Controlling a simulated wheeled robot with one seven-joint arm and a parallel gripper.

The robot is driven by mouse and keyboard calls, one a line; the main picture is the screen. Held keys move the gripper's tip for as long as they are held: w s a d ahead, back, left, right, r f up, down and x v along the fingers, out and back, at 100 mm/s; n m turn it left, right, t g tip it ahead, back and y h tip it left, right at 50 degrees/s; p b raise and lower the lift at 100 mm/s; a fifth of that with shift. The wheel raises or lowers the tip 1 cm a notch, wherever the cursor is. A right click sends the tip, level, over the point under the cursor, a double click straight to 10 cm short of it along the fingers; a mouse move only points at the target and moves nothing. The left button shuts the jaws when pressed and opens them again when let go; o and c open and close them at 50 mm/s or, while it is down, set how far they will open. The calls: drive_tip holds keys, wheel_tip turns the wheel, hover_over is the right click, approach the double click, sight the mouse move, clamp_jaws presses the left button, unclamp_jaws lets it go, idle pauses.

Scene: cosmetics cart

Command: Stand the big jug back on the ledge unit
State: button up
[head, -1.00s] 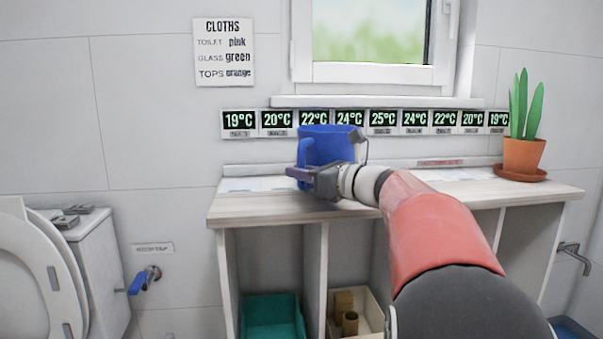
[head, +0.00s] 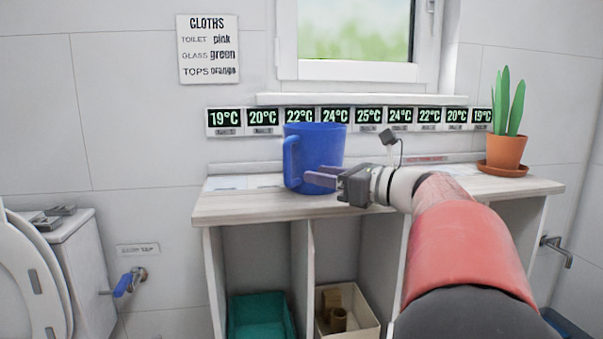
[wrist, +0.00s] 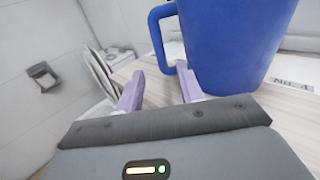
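The big blue jug (head: 312,148) stands upright on the pale wooden top of the ledge unit (head: 235,208), towards its left part. Its handle (head: 290,162) faces left. In the wrist view the jug (wrist: 235,45) fills the upper right, with its handle beyond the fingertips. My gripper (head: 318,180) is in front of the jug, low by its base, pointing left. In the wrist view its two lilac fingers (wrist: 158,88) are apart with nothing between them but the ledge top behind. I cannot tell whether a finger touches the jug.
A potted cactus (head: 503,150) stands at the ledge's right end. A row of temperature displays (head: 345,119) runs along the wall behind. Below are a teal bin (head: 260,318) and a cream box (head: 365,322). A toilet (head: 30,270) is at the left.

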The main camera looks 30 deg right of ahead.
drive_tip(key=shift+v, duration=1.5)
drive_tip(key=s+a+f+n+g+h, duration=0.1)
drive_tip(key=s+a+f+n+g, duration=0.3)
drive_tip(key=a+f+n, duration=0.4)
drive_tip(key=s+a+f+n+g+h, duration=0.1)
drive_tip(key=s+a+f+n+g, duration=0.3)
drive_tip(key=a+f, duration=0.45)
drive_tip(key=s+a+f+n+g+h, duration=0.2)
drive_tip(key=s+f+n+h, duration=0.4)
drive_tip(key=n, duration=1.2)
drive_tip(key=s+a+f, duration=0.1)
drive_tip(key=s+f, duration=0.3)
drive_tip(key=s, duration=0.1)
drive_tip(key=shift+f+h, duration=0.25)
drive_tip(key=shift+h, duration=0.15)
